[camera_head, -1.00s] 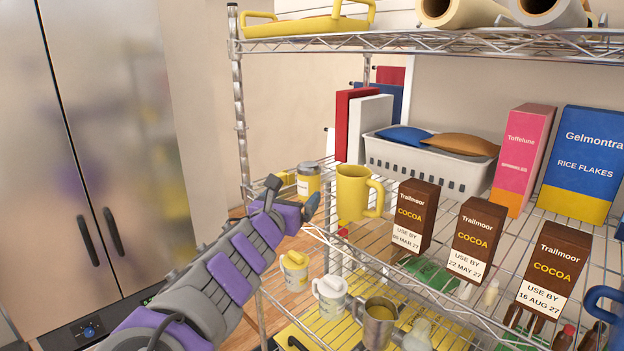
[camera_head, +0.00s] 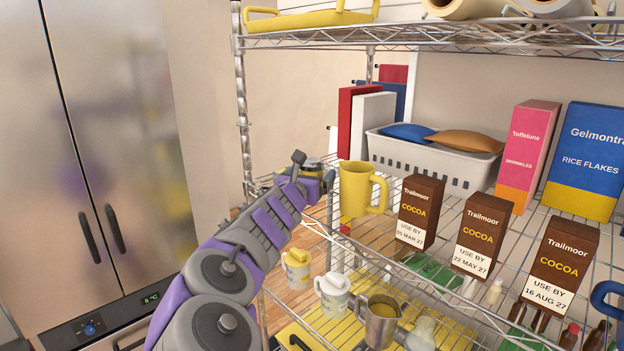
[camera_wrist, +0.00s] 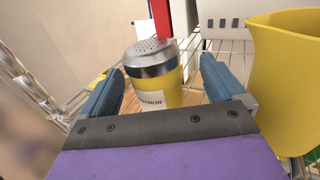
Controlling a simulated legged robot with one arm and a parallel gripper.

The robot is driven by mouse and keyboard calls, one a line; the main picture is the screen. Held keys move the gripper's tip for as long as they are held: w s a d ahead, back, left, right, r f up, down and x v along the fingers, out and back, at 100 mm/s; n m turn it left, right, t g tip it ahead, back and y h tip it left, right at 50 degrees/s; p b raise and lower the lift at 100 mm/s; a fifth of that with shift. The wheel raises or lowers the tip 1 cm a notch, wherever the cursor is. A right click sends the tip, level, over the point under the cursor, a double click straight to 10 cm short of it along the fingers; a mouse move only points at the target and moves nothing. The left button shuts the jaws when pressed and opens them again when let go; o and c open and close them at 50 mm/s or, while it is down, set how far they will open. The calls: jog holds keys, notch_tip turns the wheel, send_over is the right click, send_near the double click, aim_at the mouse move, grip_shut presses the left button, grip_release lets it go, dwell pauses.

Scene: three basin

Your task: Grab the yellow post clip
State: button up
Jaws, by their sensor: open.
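My gripper (camera_head: 314,169) is open at the left end of the middle wire shelf, and its fingers also show apart in the wrist view (camera_wrist: 163,70). A shaker with a silver perforated lid and yellow body (camera_wrist: 155,75) stands beyond and between the fingers in the wrist view, its label partly readable as "NAMON". I cannot tell whether the fingers touch it. In the head view my gripper covers most of the shaker. The yellow post clip is not clearly made out now; my gripper may hide it in the head view.
A yellow mug (camera_head: 355,190) stands close to the right of my gripper; it also shows in the wrist view (camera_wrist: 290,80). The shelf post (camera_head: 243,110) is to the left. Cocoa boxes (camera_head: 420,212) stand further right. Mugs (camera_head: 297,270) are on the shelf below.

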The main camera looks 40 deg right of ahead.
jog(key=shift+w+x, duration=0.15)
jog(key=shift+x, duration=1)
jog(key=shift+w+x, duration=0.15)
jog(key=shift+x, duration=1.05)
jog(key=shift+d+f, duration=0.1)
jog(key=shift+a, duration=0.3)
jog(key=c, duration=0.6)
jog(key=shift+d, duration=0.1)
jog(key=c, duration=0.5)
